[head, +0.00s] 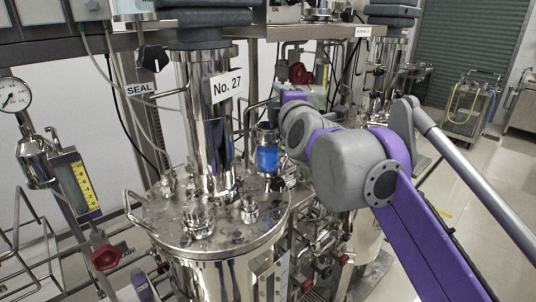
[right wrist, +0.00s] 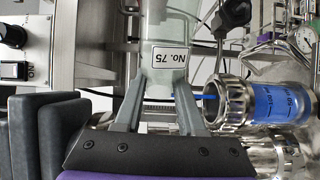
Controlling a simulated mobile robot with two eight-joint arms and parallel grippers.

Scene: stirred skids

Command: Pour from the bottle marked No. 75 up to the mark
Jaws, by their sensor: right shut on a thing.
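My right gripper (right wrist: 160,88) is shut on the pale grey-green bottle (right wrist: 172,50), whose label reads No. 75. In the head view, the bottle (head: 318,95) is partly hidden behind my right arm. A thin blue stream (right wrist: 209,97) runs into the open mouth of a clear glass vessel (right wrist: 232,104). The vessel holds blue liquid (right wrist: 262,103), its surface a little above the 100 mL label. In the head view, the vessel (head: 267,155) stands upright on the steel tank's lid, beside my right wrist. The bottle's mouth is not clearly visible.
The steel tank (head: 210,232) carries a tall column labelled No. 27 (head: 227,86) close left of the vessel. Pipes and red handwheels (head: 106,257) crowd the skid. A pressure gauge (head: 14,95) is at far left. Open floor (head: 480,190) lies to the right.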

